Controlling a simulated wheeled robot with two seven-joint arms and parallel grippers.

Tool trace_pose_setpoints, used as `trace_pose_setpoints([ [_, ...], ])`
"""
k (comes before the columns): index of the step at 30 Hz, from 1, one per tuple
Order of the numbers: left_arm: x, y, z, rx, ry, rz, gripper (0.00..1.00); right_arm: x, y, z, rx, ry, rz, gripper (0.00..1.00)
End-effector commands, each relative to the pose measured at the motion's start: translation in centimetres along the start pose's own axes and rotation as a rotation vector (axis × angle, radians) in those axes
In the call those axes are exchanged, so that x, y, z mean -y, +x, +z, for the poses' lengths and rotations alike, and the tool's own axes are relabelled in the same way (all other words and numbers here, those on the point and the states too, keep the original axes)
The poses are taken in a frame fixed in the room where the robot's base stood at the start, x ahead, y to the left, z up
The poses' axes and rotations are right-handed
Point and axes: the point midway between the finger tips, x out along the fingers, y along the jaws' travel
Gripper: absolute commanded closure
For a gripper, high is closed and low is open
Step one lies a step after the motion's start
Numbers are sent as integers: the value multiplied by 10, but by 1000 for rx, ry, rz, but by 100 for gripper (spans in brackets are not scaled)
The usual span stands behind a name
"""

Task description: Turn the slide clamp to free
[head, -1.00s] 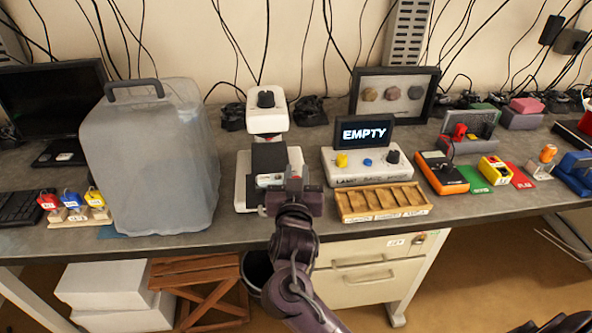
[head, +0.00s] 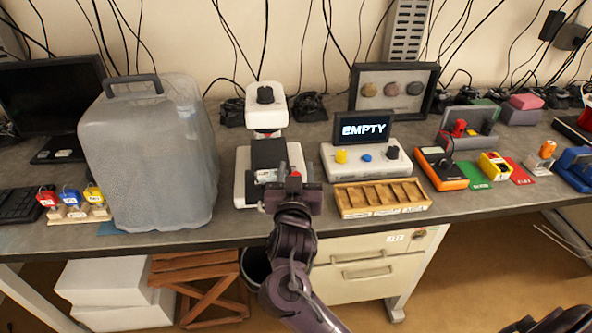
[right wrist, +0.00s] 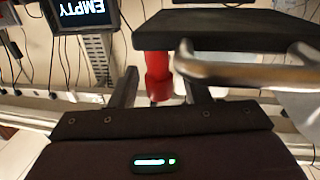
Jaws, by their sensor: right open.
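The white microscope-like device (head: 268,118) with a dark stage (head: 268,154) stands at the middle of the bench. A red clamp lever (right wrist: 157,74) hangs below the dark plate in the right wrist view, next to a metal bar (right wrist: 245,71). My right gripper (right wrist: 161,88) is open, with one finger on each side of the red lever; contact cannot be told. In the head view the right gripper (head: 293,184) is at the device's front right corner, with a bit of red just above it.
A large grey translucent container (head: 155,160) stands left of the device. To the right are a console (head: 365,160) with a screen reading "EMPTY" (head: 363,129) and a wooden compartment tray (head: 382,198). The bench's front edge runs beneath my right arm.

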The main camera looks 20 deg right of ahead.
Motion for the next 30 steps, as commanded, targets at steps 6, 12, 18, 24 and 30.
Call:
trace_pose_setpoints([
  [6,0,10,1,0,0,0,64,1,-37,3,4,3,-3,57],
  [12,0,14,1,0,0,0,64,0,-64,2,2,2,-1,57],
  [18,0,14,1,0,0,0,64,0,-72,0,1,1,0,57],
  [24,0,14,1,0,0,0,64,0,-72,0,1,0,0,57],
  [30,0,14,1,0,0,0,64,0,-72,0,1,0,0,57],
])
